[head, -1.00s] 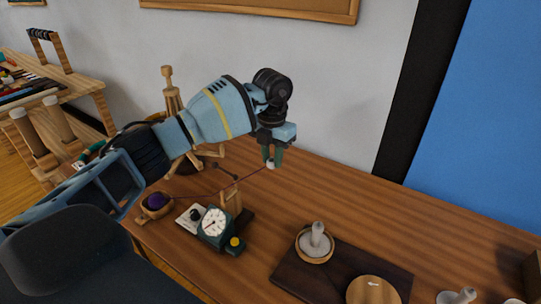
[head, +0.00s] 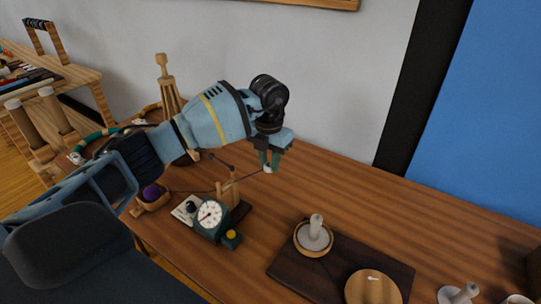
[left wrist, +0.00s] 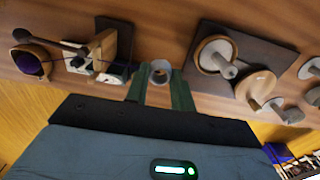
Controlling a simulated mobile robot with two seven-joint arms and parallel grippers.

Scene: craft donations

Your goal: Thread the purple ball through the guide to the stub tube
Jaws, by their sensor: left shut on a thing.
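A purple ball (head: 151,191) sits in a small wooden bowl (head: 152,203) left of the dial device; the left wrist view also shows the ball (left wrist: 28,63). The wooden guide (head: 228,192) stands right of the bowl, with a thin dark thread at it. The thread runs from the bowl past the guide towards my left gripper (head: 269,166). That gripper is shut on a small pale tube-like piece (left wrist: 160,72), low over the table, right of the guide. I cannot tell which of the pale tubes is the stub tube; one pale tube (head: 316,232) stands upright on a round wooden base. My right gripper is out of view.
A white-faced dial (head: 210,212) stands in front of the guide. A dark board (head: 335,268) carries the upright tube and a wooden disc (head: 372,288). A wooden stand (head: 166,85) rises behind my left arm. The table behind the dark board is clear.

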